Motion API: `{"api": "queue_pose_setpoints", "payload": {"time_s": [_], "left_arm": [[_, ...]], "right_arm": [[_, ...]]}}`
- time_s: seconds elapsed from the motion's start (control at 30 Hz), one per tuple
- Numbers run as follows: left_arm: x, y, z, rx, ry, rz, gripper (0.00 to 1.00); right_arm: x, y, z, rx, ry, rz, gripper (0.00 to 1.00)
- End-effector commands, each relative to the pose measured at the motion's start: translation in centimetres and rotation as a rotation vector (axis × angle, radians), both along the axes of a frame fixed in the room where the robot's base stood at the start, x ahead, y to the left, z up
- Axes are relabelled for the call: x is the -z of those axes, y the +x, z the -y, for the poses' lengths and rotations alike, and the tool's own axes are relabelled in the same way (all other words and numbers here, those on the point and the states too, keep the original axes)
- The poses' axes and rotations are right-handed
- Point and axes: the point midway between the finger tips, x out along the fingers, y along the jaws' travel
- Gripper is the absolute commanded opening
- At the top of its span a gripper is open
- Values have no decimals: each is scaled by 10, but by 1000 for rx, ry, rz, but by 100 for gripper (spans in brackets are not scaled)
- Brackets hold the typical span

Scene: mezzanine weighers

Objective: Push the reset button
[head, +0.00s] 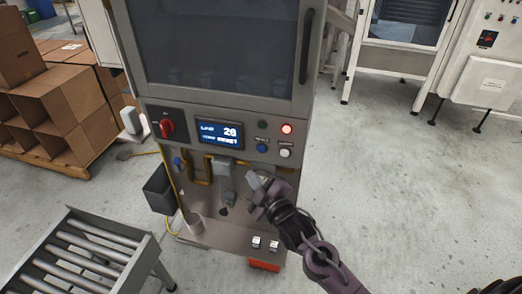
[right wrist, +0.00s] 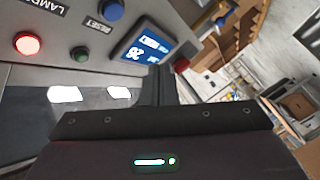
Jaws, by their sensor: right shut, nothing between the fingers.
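The reset button is the blue button (head: 262,148) on the machine's front panel, right of the display. In the right wrist view the blue button (right wrist: 112,9) shows at the top edge beside a RESET label (right wrist: 97,27). My right gripper (head: 254,180) is in front of the machine, below the blue button in the head view and apart from it. Its fingers (right wrist: 160,83) are shut and empty. My left gripper is in neither view.
Near the blue button are a lit red lamp (head: 287,129), a dark green one (head: 262,124) and a white button (head: 284,153). A roller conveyor (head: 85,255) stands front left. Floor at right is clear.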

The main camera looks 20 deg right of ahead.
Motion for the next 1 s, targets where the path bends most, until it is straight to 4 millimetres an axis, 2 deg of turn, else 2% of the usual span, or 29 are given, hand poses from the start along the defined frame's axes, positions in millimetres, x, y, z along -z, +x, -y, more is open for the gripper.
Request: {"api": "queue_pose_setpoints", "payload": {"time_s": [0.3, 0.5, 0.7, 1.0], "left_arm": [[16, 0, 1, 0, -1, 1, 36], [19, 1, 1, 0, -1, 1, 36], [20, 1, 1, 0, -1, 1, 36], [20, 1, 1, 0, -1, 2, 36]], "right_arm": [[2, 38, 26, 2, -2, 1, 0], [1, 55, 37, 0, -1, 0, 0], [0, 63, 43, 1, 0, 0, 0], [0, 63, 43, 1, 1, -1, 0]]}}
